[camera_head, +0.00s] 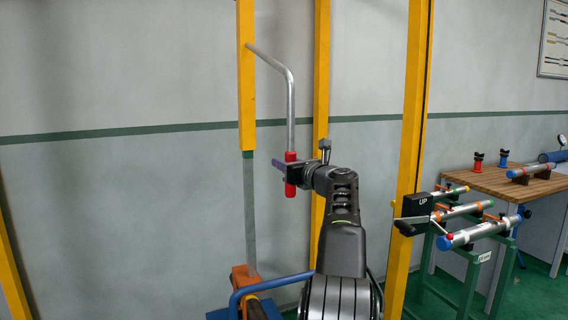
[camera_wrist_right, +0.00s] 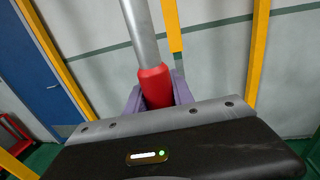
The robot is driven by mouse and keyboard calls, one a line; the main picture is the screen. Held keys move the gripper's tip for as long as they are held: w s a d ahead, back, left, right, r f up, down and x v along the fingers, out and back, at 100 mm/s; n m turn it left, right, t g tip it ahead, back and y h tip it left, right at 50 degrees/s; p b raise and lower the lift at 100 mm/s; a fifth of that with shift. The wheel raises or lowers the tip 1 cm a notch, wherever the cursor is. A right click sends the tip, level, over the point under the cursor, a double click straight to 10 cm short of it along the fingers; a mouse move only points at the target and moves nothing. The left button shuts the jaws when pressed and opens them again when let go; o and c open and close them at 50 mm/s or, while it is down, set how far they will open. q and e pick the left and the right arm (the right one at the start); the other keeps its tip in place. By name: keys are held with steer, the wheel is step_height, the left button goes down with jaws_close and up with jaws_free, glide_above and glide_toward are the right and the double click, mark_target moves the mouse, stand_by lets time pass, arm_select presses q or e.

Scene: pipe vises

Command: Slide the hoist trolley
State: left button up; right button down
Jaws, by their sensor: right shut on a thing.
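A grey bent bar (camera_head: 291,105) runs down from a yellow upright (camera_head: 246,80) to a red grip (camera_head: 290,188). The red grip also shows in the right wrist view (camera_wrist_right: 155,84), with the bar rising from it. My right gripper (camera_head: 292,172) is shut on the red grip, its purple fingers on both sides of it. A grey strip (camera_head: 250,215) extends below the yellow upright to an orange part (camera_head: 243,275). I cannot tell which part is the hoist trolley; the top of the upright is out of view. My left gripper is not in view.
Yellow posts (camera_head: 411,110) stand behind and right of my arm. A blue tube rail (camera_head: 262,285) is low in front. At right are a green stand with pipes (camera_head: 480,232), a black box marked UP (camera_head: 419,203) and a wooden bench (camera_head: 487,180). The wall at left is bare.

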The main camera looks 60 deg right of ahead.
steer(key=c, duration=1.1)
jaws_free()
steer(key=b+v, duration=0.2)
steer(key=v, duration=0.5)
steer(key=shift+s+a+b, duration=0.2)
steer(key=shift+s+b, duration=0.1)
steer(key=shift+f, duration=0.15)
